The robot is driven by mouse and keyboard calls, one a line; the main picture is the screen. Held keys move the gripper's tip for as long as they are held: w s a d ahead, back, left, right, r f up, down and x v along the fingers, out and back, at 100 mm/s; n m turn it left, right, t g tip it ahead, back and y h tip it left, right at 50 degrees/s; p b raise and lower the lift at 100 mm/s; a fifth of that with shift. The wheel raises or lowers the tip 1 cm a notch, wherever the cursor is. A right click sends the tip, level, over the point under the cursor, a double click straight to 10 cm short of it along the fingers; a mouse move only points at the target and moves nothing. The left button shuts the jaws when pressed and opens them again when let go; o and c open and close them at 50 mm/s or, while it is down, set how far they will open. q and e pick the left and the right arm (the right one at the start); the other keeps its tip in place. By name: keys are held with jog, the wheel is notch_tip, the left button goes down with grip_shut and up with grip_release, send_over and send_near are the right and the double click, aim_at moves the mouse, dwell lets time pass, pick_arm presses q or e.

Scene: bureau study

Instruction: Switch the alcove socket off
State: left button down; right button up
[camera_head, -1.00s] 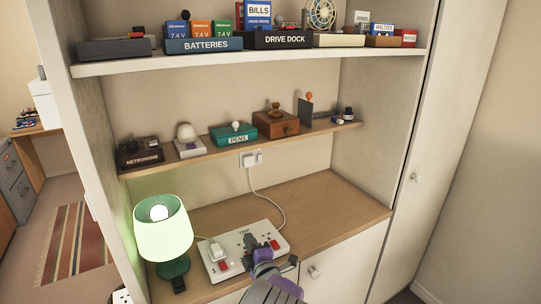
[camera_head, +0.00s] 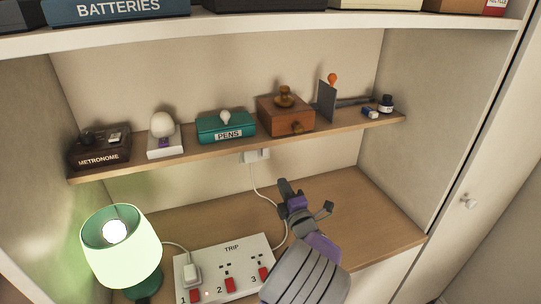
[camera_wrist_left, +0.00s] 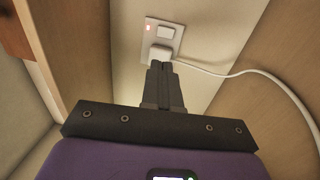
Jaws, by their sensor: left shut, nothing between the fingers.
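The alcove socket (camera_head: 250,156) is a white plate on the back wall, just under the middle shelf. In the left wrist view the socket (camera_wrist_left: 177,31) shows a small red light at its upper left and a white plug in its lower part, with a cable running right. My left gripper (camera_head: 284,187) is shut and empty, in front of and below the socket, above the desk. In the left wrist view its fingertips (camera_wrist_left: 159,66) point at the socket and overlap the plug's lower edge; I cannot tell whether they touch. My right gripper is out of view.
A white power strip (camera_head: 212,262) marked TRIP lies on the desk (camera_head: 370,215), with red switches and a plug. A lit green lamp (camera_head: 121,246) stands left of it. The shelf (camera_head: 200,150) above holds a metronome, pens box and drawer box. The desk's right side is clear.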

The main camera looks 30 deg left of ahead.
aim_at(266, 150)
pick_arm(q)
jog(key=b+x, duration=0.1)
jog(key=x, duration=1.3)
jog(key=shift+w, duration=0.2)
